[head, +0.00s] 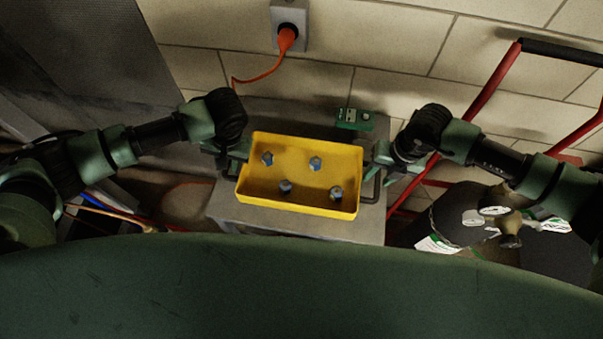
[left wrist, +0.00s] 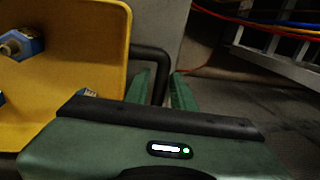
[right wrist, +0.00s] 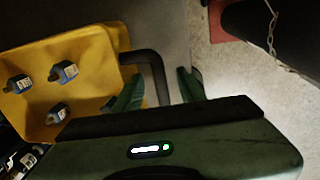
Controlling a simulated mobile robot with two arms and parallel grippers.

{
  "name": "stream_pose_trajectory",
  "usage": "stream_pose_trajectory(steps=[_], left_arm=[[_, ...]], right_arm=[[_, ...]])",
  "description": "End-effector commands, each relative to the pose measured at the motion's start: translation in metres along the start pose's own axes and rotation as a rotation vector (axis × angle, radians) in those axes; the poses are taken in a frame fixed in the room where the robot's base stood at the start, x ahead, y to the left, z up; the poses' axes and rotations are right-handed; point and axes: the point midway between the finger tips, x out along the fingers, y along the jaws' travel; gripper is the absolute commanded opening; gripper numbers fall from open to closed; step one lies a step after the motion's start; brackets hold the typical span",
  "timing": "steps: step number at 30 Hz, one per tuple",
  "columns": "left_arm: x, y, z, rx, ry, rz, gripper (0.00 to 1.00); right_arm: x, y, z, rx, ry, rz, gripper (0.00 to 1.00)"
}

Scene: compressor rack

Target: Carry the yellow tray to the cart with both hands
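The yellow tray (head: 300,198) sits level over the grey stand, with several blue-and-metal fittings (head: 315,163) in it. It has a black handle at each end. My left gripper (head: 231,160) is at the tray's left handle; in the left wrist view its fingers (left wrist: 160,88) sit close on both sides of the handle bar (left wrist: 152,52) and appear shut on it. My right gripper (head: 384,164) is at the right handle; in the right wrist view its fingers (right wrist: 160,88) are apart, with the handle bar (right wrist: 150,60) between them and a gap showing.
A grey stand (head: 285,229) is under the tray, with a small green device (head: 353,119) behind it. An orange plug and cable (head: 287,37) hang on the wall. A red-framed trolley (head: 493,80) and a dark round cylinder (head: 455,215) stand at right. Cables lie at left.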

Motion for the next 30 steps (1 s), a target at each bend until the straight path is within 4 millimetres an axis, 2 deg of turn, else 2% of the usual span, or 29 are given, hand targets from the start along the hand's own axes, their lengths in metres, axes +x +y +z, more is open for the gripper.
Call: stream_pose_trajectory(steps=[4, 13, 15, 16, 17, 18, 30], left_arm=[[0.0095, 0.0000, 0.0001, 0.001, 0.000, -0.001, 0.24], [0.0109, 0.0000, 0.0000, 0.001, 0.001, 0.000, 0.24], [0.0109, 0.0000, 0.0000, 0.001, 0.001, 0.000, 0.05], [0.0108, 0.0000, 0.0000, 0.001, 0.001, 0.000, 0.00], [0.0108, 0.0000, 0.0001, 0.001, 0.001, 0.000, 0.00], [0.0108, 0.0000, 0.0000, 0.001, 0.001, 0.000, 0.00], [0.0105, 0.0000, 0.0000, 0.001, 0.001, 0.000, 0.00]], right_arm=[[0.0093, 0.0001, 0.0001, -0.001, 0.000, 0.000, 0.40], [0.0107, 0.0002, 0.0001, -0.001, -0.001, 0.000, 0.40], [0.0106, 0.0001, 0.0001, -0.001, -0.001, 0.000, 0.20], [0.0106, 0.0001, 0.0001, -0.001, -0.001, 0.000, 0.12], [0.0106, 0.0001, 0.0001, -0.001, -0.001, 0.000, 0.04], [0.0105, 0.0001, 0.0001, -0.001, -0.001, 0.000, 0.00], [0.0102, 0.0002, 0.0003, -0.001, -0.001, 0.000, 0.00]])
